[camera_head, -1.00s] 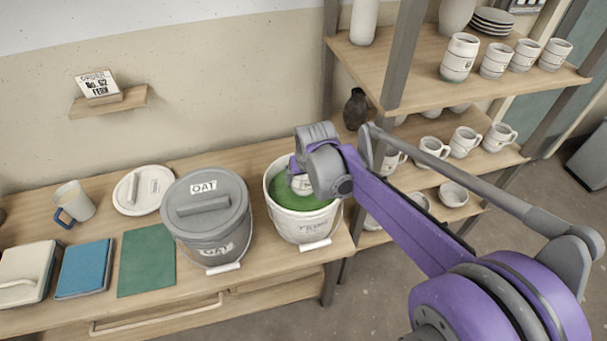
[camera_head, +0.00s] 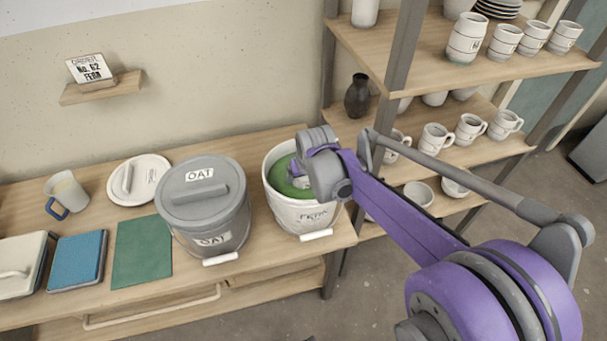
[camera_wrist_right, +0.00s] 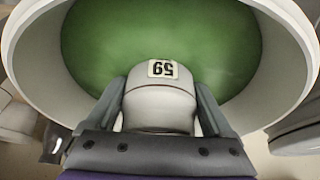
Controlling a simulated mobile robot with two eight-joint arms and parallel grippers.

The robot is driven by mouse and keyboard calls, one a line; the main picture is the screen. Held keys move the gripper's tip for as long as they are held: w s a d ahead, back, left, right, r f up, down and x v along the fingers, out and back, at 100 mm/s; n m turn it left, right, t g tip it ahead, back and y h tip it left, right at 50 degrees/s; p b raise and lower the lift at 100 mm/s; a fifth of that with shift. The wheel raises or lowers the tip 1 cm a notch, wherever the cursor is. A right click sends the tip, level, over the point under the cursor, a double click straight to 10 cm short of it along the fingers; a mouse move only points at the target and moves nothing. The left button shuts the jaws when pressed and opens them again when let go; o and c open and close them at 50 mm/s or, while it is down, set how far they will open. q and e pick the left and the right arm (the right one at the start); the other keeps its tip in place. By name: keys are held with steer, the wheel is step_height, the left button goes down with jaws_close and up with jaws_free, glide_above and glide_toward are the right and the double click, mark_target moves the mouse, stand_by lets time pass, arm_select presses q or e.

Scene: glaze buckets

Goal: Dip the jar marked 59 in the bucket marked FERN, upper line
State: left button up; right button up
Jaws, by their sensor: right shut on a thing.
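The jar marked 59 (camera_wrist_right: 160,105) is pale, with a label reading upside down in the right wrist view. My right gripper (camera_wrist_right: 160,92) is shut on it, one finger on each side. In the head view, the gripper (camera_head: 303,168) reaches into the mouth of the white FERN bucket (camera_head: 302,217), largely hiding the jar. The bucket is open and holds green glaze (camera_wrist_right: 225,45). My left gripper is not in view.
A lidded grey OAT bucket (camera_head: 206,222) stands close left of the FERN bucket. A round white lid (camera_head: 150,190), a mug (camera_head: 66,193) and coloured tiles lie further left. A card (camera_head: 90,68) reads No. 62 FERN. Shelves with cups (camera_head: 466,40) stand on the right.

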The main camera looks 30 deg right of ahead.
steer(key=shift+f+b, duration=0.8)
steer(key=shift+f, duration=0.6)
stand_by(1.5)
step_height(320, 180, up, 4)
steer(key=p, duration=0.3)
steer(key=shift+f, duration=0.1)
step_height(320, 180, up, 6)
steer(key=p, duration=0.4)
steer(key=shift+f, duration=0.2)
stand_by(1.3)
